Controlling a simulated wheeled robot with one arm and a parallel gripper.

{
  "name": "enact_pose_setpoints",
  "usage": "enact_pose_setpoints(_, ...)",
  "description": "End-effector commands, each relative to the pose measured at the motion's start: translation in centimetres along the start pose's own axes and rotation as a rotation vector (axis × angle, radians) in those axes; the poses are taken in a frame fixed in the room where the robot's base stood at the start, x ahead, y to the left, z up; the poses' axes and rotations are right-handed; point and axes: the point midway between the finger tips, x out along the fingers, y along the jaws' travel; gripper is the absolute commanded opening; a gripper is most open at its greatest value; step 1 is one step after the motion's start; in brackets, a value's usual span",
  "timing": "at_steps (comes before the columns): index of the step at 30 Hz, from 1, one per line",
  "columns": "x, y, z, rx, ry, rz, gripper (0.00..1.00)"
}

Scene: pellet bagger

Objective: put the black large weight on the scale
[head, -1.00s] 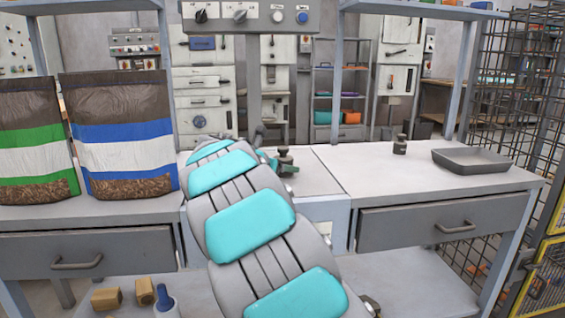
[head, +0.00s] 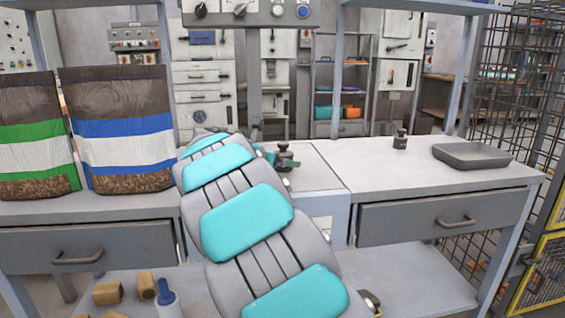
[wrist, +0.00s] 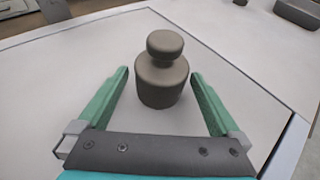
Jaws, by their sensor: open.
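A dark grey-black weight (wrist: 162,82) with a round knob on top stands upright on a pale flat surface. My gripper (wrist: 158,74) is open, with one green finger on each side of the weight and a visible gap to both. In the head view this weight (head: 283,152) shows just past my arm, on the pale top of the middle unit (head: 316,176) between two counters. That unit looks like the scale, though I cannot be sure. My arm hides much of its top. A second, smaller-looking dark weight (head: 400,140) stands on the right counter.
A grey tray (head: 472,155) lies on the right counter (head: 375,172), which is otherwise mostly clear. Two filled bags (head: 120,130) stand on the left counter. Wooden blocks (head: 107,293) and a blue-topped bottle (head: 166,297) are on the shelf below. A wire-mesh fence (head: 505,110) stands at right.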

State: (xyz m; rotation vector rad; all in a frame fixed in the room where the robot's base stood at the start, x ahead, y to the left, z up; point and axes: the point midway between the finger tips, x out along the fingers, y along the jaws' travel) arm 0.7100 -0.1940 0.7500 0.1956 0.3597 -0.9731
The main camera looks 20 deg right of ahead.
Motion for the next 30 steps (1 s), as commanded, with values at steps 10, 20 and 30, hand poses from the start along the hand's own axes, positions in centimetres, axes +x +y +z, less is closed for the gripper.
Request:
enact_pose_setpoints(10,-7.2,0.1,0.2,0.001,-0.003,0.004,1.0)
enact_pose_setpoints(20,-10.7,0.0,0.1,0.001,-0.001,0.003,1.0)
enact_pose_setpoints(30,-10.8,0.0,0.1,0.001,0.0,0.0,1.0)
